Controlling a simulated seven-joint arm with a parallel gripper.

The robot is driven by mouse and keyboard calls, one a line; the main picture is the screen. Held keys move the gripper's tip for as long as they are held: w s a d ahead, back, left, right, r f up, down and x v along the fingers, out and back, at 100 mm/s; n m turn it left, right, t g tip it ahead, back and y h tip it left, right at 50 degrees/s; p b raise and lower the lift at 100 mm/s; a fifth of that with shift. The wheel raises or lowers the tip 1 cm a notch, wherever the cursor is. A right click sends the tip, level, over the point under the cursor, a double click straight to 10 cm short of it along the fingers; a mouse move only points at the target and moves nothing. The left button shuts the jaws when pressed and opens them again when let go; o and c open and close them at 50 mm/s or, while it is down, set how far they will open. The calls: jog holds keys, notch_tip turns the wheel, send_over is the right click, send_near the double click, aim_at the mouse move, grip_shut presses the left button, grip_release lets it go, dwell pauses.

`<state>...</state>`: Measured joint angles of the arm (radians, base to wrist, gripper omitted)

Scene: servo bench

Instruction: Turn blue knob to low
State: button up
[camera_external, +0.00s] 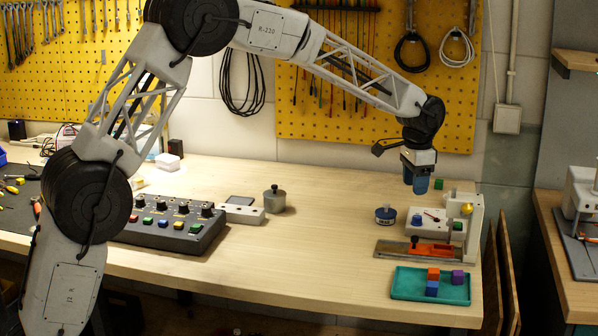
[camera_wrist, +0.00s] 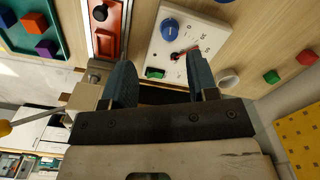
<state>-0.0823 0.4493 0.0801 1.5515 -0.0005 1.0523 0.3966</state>
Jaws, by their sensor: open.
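The white panel (camera_wrist: 192,28) carries a round blue knob (camera_wrist: 169,30), a dial with a red needle (camera_wrist: 182,54) and a green switch (camera_wrist: 155,73). The blue knob also shows in the external view (camera_external: 417,219), at the panel's left side. Its pointer setting and any "low" mark are too small to read. My gripper (camera_wrist: 160,62) has its two blue fingers apart with nothing between them. In the external view my gripper (camera_external: 416,187) hangs above the panel, clear of the knob. In the wrist view the knob lies beyond the fingertips.
A teal tray (camera_external: 405,286) with colored cubes lies in front of an orange fixture (camera_external: 430,249). A blue tin (camera_external: 386,216) stands left of the panel. A pale upright stand (camera_external: 474,230) with a yellow ball is at the right. The bench's middle is mostly free.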

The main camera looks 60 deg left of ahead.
aim_at(417, 217)
jog(key=shift+w+a+f, duration=0.15)
jog(key=shift+w+f, duration=0.35)
jog(key=shift+w, duration=0.05)
jog(key=shift+w+a+f, duration=0.15)
jog(key=shift+w+f, duration=0.3)
jog(key=shift+w, duration=0.1)
jog(key=shift+f, duration=0.15)
jog(key=shift+f, duration=3.75)
jog(key=c, duration=0.9)
jog(key=shift+c, duration=0.2)
